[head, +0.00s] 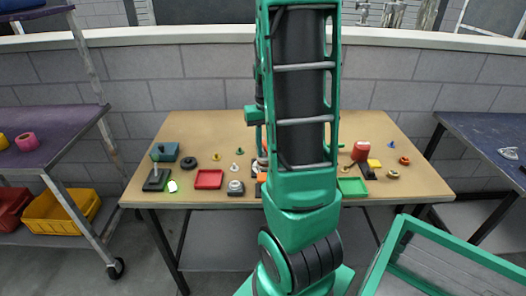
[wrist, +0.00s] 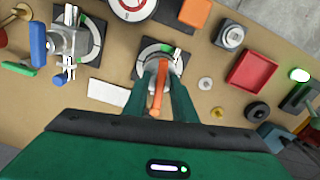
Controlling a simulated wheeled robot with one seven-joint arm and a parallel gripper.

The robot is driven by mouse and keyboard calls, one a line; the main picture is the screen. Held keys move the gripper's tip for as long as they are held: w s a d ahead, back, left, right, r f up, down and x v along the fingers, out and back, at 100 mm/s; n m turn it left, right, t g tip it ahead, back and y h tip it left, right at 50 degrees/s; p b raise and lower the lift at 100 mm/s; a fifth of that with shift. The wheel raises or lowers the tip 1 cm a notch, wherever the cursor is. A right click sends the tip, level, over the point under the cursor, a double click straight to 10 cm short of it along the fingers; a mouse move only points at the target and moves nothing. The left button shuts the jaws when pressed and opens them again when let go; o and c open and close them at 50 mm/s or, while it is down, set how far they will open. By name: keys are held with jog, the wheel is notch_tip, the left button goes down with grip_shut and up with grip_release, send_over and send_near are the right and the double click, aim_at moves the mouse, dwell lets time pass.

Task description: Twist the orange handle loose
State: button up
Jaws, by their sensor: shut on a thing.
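The orange handle (wrist: 156,100) shows in the wrist view, pointing down the picture between the two fingers of my gripper (wrist: 157,85). My gripper is shut on it. The handle belongs to a round grey fitting on a black square plate (wrist: 141,70), with white and green marks on its dial. The fingers and palm hide part of the handle and the fitting. In the head view my green arm stands in front of this part of the table and hides the gripper and handle.
The wooden table (head: 215,125) also holds a red tray (wrist: 252,75), a blue-handled valve (wrist: 68,45), an orange block (wrist: 195,12), a grey push button (wrist: 231,36) and a black ring (wrist: 257,110). A green tray (head: 352,187) is at the right. Small knobs lie close to my gripper.

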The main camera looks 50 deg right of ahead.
jog(key=shift+n, duration=2.2)
jog(key=n, duration=0.5)
jog(key=shift+a, duration=0.1)
jog(key=shift+n, duration=5.2)
jog(key=o, duration=0.7)
jog(key=shift+r, duration=0.1)
